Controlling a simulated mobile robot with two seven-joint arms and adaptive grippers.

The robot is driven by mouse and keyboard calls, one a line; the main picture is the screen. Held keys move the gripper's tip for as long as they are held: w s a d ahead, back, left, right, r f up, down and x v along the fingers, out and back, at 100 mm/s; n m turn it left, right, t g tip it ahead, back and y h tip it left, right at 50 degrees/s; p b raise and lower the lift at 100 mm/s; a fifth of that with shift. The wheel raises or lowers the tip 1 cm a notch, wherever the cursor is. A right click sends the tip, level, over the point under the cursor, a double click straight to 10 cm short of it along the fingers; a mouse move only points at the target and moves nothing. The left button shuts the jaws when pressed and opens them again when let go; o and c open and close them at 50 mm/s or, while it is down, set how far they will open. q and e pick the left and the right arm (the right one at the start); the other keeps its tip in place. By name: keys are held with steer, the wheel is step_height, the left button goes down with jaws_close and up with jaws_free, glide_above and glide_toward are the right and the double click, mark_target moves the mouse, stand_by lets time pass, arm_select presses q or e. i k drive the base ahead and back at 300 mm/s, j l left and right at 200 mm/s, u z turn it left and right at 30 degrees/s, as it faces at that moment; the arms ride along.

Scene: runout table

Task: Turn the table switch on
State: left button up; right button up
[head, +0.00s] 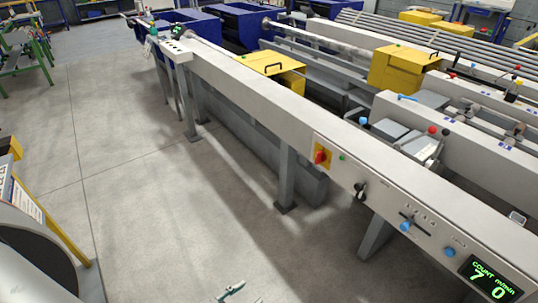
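A long grey runout table (255,105) runs from the upper left to the lower right. On its side panel is a red rotary switch (321,156) on a yellow plate, with a small green light (342,157) beside it. Farther right is a black-and-white selector knob (360,190). No readable label tells which is the table switch, and I cannot read their settings. My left gripper (231,291) barely shows at the bottom edge, well away from the panel and touching nothing visible; its opening is unclear. My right gripper is not in view.
Blue knobs (406,226) and a lit display (491,278) showing 7 and 0 are farther right. Table legs (287,172) stand below. Yellow boxes (404,68) are behind. Open concrete floor (150,190) lies left; a yellow-edged sign (28,205) stands lower left.

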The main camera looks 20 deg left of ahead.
mark_target(321, 156)
steer(key=u, duration=0.3)
steer(key=i+j+z, duration=0.15)
steer(key=z, duration=0.25)
steer(key=i+j+z, duration=0.15)
steer(key=z, duration=0.25)
steer(key=i+j+z, duration=0.1)
steer(key=z, duration=0.3)
steer(key=j, duration=0.1)
